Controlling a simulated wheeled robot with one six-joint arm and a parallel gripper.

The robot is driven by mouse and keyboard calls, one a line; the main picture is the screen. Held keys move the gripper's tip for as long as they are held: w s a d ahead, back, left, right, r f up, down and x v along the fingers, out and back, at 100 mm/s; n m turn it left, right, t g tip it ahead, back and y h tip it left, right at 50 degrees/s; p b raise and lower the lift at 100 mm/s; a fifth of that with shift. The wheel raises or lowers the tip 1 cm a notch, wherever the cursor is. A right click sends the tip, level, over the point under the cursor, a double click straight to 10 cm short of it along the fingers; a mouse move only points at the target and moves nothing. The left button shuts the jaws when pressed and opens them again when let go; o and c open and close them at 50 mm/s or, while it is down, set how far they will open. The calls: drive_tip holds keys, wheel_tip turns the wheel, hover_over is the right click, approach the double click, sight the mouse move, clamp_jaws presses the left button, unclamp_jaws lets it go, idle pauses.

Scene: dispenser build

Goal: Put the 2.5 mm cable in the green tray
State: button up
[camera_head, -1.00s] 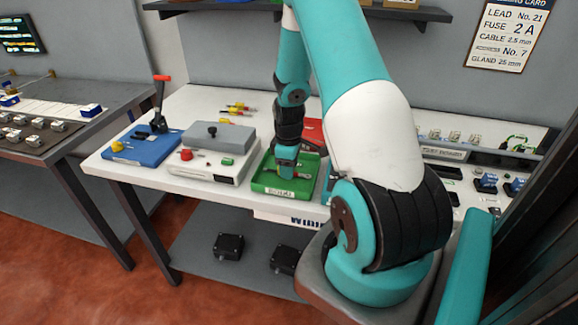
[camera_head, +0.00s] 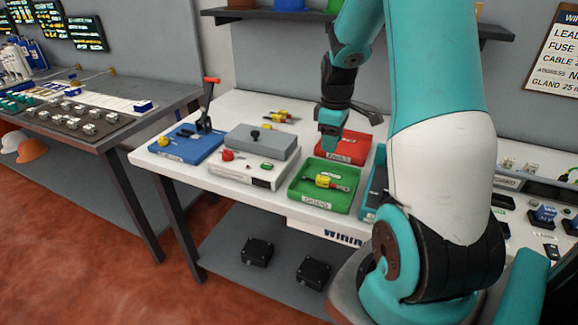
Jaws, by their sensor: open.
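The green tray (camera_head: 306,198) stands near the front edge of the white bench. A short cable piece with a yellow body and a reddish end (camera_head: 328,181) lies inside it; its size marking is too small to read. My gripper (camera_head: 329,150) is above the tray's back side, apart from the piece, and holds nothing that I can see. Its fingertips are small in this view. More yellow and red cable pieces (camera_head: 280,117) lie at the back of the bench. A card on the wall (camera_head: 556,55) is cut off at the right edge.
A red tray (camera_head: 352,148) stands behind the green tray. A grey and white box (camera_head: 262,142) and a blue base with a red-handled lever (camera_head: 190,140) are to the left. A shelf (camera_head: 260,14) hangs above. My arm hides part of the bench's right side.

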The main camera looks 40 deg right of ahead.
drive_tip(key=a+r+n+t+y, duration=0.1)
drive_tip(key=a+r, duration=0.3)
drive_tip(key=a, duration=0.6)
drive_tip(key=a+r+y, duration=0.1)
drive_tip(key=a+r, duration=0.2)
drive_tip(key=a, duration=0.7)
drive_tip(key=s+a+r+y, duration=0.1)
drive_tip(key=s+a+r, duration=0.1)
drive_tip(key=s+a, duration=0.5)
drive_tip(key=s+a+r+n+g+y, duration=0.1)
drive_tip(key=s+a+r, duration=0.2)
drive_tip(key=s+a, duration=0.5)
drive_tip(key=a, duration=0.3)
drive_tip(key=shift+a+n, duration=0.2)
drive_tip(key=shift+n, duration=0.1)
drive_tip(key=shift+r, duration=0.1)
